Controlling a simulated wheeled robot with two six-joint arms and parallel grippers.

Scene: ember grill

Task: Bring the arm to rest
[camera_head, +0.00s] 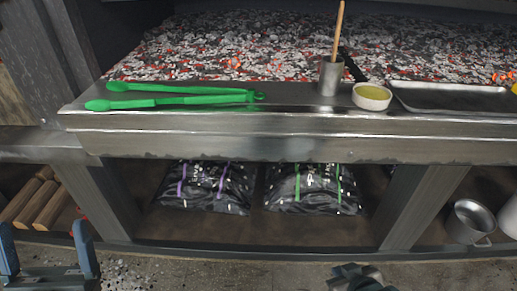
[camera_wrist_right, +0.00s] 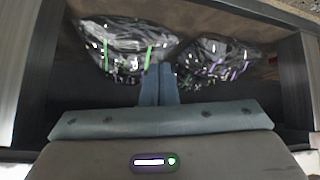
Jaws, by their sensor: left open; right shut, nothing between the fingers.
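My left gripper (camera_head: 46,240) is at the bottom left corner of the head view, its two blue-grey fingers wide apart with nothing between them. It is in front of the lower shelf, near the firewood. My right gripper (camera_wrist_right: 159,84) shows in the right wrist view with its two fingers together and nothing held. Beyond its fingertips are the bag with green stripes (camera_wrist_right: 125,42) and the bag with purple stripes (camera_wrist_right: 218,58). A dark angular shape is cut off by the bottom edge of the head view; I cannot tell which part it is.
Green tongs (camera_head: 180,97) lie on the metal ledge (camera_head: 300,122) before the ember bed (camera_head: 250,50). A metal cup (camera_head: 331,78) with a wooden stick, a small bowl (camera_head: 371,97) and a tray (camera_head: 450,98) stand right of them. Firewood (camera_head: 48,205) and a metal pot (camera_head: 472,220) are below.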

